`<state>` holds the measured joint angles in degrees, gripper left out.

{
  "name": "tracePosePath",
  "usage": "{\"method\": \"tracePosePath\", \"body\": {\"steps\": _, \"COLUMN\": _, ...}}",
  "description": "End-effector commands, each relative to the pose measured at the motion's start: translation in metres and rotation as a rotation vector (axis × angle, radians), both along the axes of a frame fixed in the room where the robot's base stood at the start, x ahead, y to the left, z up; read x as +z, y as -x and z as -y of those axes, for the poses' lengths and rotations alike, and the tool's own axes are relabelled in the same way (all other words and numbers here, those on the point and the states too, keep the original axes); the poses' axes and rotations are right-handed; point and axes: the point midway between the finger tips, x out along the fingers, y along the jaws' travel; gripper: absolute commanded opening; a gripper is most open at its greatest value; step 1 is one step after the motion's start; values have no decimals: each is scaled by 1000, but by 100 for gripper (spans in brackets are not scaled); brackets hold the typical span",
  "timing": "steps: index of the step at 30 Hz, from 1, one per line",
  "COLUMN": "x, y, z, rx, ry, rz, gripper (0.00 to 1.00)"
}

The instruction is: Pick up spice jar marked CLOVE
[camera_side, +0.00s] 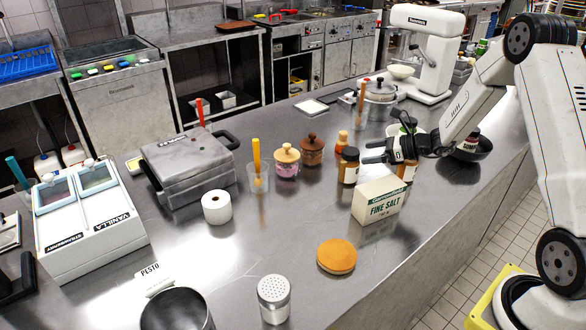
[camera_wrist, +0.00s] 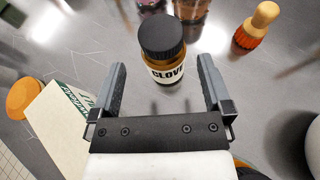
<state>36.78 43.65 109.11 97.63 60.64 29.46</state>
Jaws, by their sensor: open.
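The brown spice jar (camera_wrist: 167,62) with a black lid and a white label reading CLOVE stands upright on the steel counter, ahead of my gripper in the wrist view. It also shows in the side view (camera_side: 349,168), just left of my fingertips. My gripper (camera_wrist: 162,68) is open and empty. Its two fingers point toward the jar, one on each side of it in the wrist view. In the side view my gripper (camera_side: 369,153) is low over the counter. I cannot tell whether the fingertips reach the jar's sides.
A fine salt box (camera_side: 377,202) stands close in front of the jar. Another brown jar (camera_side: 408,173) is partly hidden by my gripper. An orange bottle with a wooden top (camera_wrist: 257,28) stands behind the jar. A dark pan (camera_side: 475,147) is at right. An orange-topped round item (camera_side: 336,255) lies nearer.

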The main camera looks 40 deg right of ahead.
Motion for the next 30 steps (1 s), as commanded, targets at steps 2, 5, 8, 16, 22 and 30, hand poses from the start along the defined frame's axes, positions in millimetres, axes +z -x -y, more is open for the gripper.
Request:
{"method": "tracePosePath", "body": {"steps": 2, "x": -2, "y": -5, "z": -3, "rx": 0, "ry": 0, "rz": 1, "gripper": 100}}
{"method": "tracePosePath", "body": {"steps": 5, "x": -3, "y": -7, "z": -4, "rx": 0, "ry": 0, "rz": 1, "gripper": 100}}
{"method": "tracePosePath", "body": {"steps": 8, "x": -3, "y": -7, "z": -4, "rx": -1, "ry": 1, "rz": 2, "gripper": 100}}
{"method": "tracePosePath", "body": {"steps": 16, "x": -10, "y": -20, "z": -12, "rx": 1, "ry": 0, "rz": 0, "gripper": 100}}
{"method": "tracePosePath", "body": {"steps": 22, "x": -19, "y": -39, "z": -23, "rx": 2, "ry": 0, "rz": 0, "gripper": 100}}
{"method": "tracePosePath", "body": {"steps": 30, "x": -23, "y": -48, "z": -28, "rx": 0, "ry": 1, "rz": -1, "gripper": 100}}
